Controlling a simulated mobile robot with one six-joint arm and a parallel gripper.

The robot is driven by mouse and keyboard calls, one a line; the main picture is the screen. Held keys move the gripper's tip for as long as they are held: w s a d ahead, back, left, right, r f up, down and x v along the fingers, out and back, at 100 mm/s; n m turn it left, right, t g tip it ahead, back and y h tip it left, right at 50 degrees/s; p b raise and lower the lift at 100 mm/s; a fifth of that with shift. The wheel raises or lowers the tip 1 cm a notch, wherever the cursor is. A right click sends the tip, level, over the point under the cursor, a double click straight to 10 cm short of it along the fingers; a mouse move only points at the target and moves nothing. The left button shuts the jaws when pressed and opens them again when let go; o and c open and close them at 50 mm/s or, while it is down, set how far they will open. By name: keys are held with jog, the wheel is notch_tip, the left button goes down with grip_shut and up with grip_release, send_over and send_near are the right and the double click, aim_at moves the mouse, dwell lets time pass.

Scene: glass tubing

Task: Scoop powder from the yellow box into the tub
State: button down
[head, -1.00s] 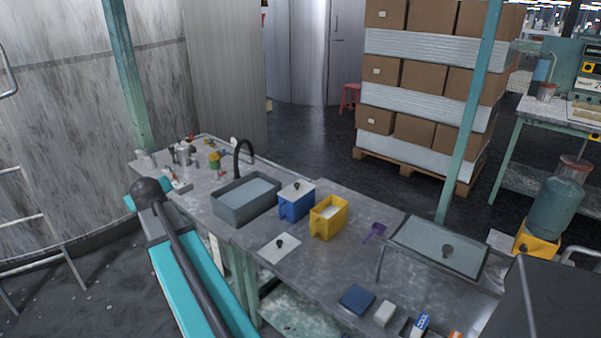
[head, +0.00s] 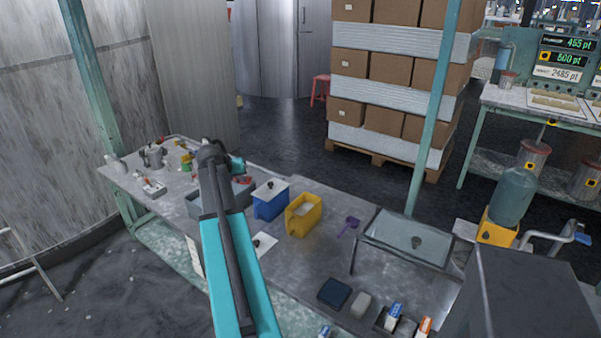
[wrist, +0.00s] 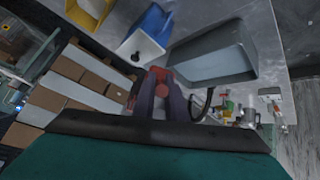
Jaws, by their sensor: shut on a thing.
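The yellow box (head: 303,214) stands open on the metal bench with pale powder inside; it also shows in the wrist view (wrist: 92,14). The grey basin (head: 192,207), possibly the tub, is partly hidden behind my arm in the head view and shows better in the wrist view (wrist: 248,65). My gripper (wrist: 161,78) is shut on a small red thing (wrist: 162,88), partly hidden between the fingers; I cannot tell what it is. In the head view my arm hides the fingertips.
A blue box (head: 270,200) with a white knobbed lid stands between basin and yellow box. A white lid (head: 262,246) lies flat in front. A low glass-topped stand (head: 410,236) is at right. Dark and grey blocks (head: 334,292) lie near the front edge. Small items crowd the far left.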

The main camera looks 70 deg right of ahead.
jog(key=s+d+m+g, duration=0.1)
jog(key=s+d+m, duration=0.1)
jog(key=s, duration=0.4)
jog(key=s+d+m+g+y+p, duration=0.1)
jog(key=s+d, duration=0.4)
jog(key=s, duration=0.2)
jog(key=s+d+m+g+y+p, duration=0.1)
jog(key=s+d+m+g, duration=0.1)
jog(key=s, duration=0.5)
jog(key=shift+d+m, duration=0.3)
jog(key=shift+d, duration=0.6)
jog(key=shift+f, duration=0.55)
jog(key=shift+f+b, duration=3)
jog(key=shift+f, duration=2.8)
notch_tip(320, 180, up, 9)
jog(key=p, duration=0.4)
jog(key=shift+r, duration=0.1)
